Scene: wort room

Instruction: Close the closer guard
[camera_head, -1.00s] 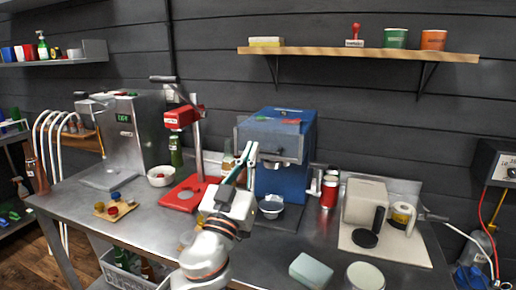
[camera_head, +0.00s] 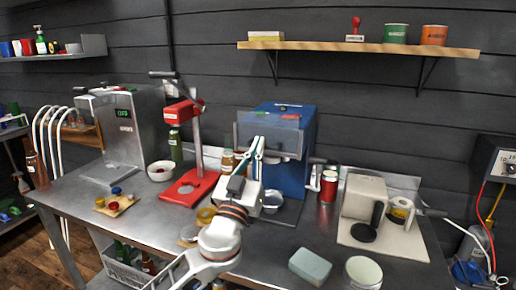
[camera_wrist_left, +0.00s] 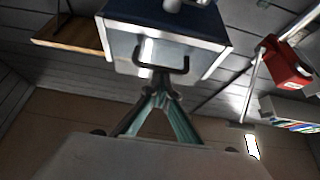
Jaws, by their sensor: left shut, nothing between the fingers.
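The closer is a blue box-shaped machine (camera_head: 297,172) at the back of the steel bench. Its clear grey guard (camera_head: 280,140) is at the upper front and appears raised, with open space below it. In the left wrist view the guard's panel (camera_wrist_left: 122,46) has a dark U-shaped handle (camera_wrist_left: 186,66) on its lower edge. My left gripper (camera_head: 258,143) is shut and empty in front of the guard. In the wrist view its fingertips (camera_wrist_left: 161,76) are at the handle; I cannot tell whether they touch. My right gripper is not in view.
A red press (camera_head: 190,187) stands left of the closer. A metal bowl (camera_head: 272,203) sits below the guard. A red can (camera_head: 328,187) and a cream machine (camera_head: 365,195) are to the right. A grey-green block (camera_head: 310,266) and white bowl (camera_head: 363,272) lie at the front.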

